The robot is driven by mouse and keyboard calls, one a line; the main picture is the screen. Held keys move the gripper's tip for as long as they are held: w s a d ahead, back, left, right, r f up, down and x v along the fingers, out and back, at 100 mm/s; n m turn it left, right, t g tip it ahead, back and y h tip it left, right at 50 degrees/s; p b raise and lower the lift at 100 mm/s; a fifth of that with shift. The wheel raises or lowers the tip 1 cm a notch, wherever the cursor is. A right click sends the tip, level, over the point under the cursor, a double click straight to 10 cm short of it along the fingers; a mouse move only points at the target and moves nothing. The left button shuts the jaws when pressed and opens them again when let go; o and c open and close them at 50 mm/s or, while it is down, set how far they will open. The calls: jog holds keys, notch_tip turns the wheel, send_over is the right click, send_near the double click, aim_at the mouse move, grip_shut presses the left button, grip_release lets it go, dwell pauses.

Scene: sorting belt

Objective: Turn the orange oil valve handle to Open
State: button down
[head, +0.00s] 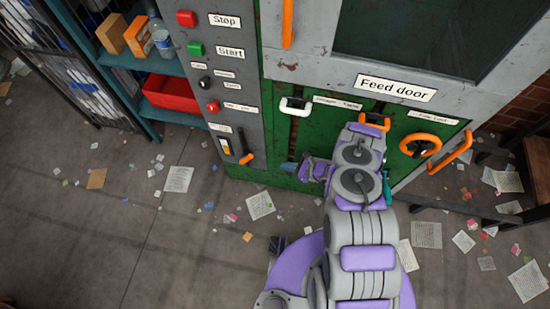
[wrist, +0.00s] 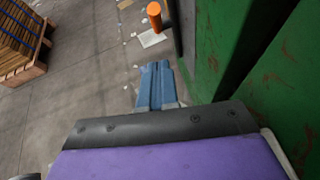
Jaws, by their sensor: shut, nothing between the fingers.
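A lever with an orange grip (head: 246,158) hangs low on the grey control panel, beside a small label too blurred to read. Its orange end also shows at the top of the wrist view (wrist: 154,9), on a dark stem. My gripper (head: 305,170) is in front of the green machine, to the right of this lever and apart from it, pointing left. In the wrist view its blue fingers (wrist: 157,82) lie together, shut and empty, with the orange end beyond them. I cannot tell from the labels which position is Open.
The grey panel (head: 216,62) carries buttons and knobs. The machine also has a white handle (head: 296,106), an orange ring wheel (head: 420,145) and an orange bar handle (head: 452,153). A blue shelf with a red bin (head: 170,93) stands left. Papers litter the open floor.

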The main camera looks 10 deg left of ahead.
jog(key=a+r+b+x, duration=0.1)
jog(key=b+x, duration=0.3)
jog(key=x, duration=0.8)
jog(key=shift+w+a+r, duration=0.25)
jog(key=shift+a+r, duration=0.25)
jog(key=shift+r, duration=0.15)
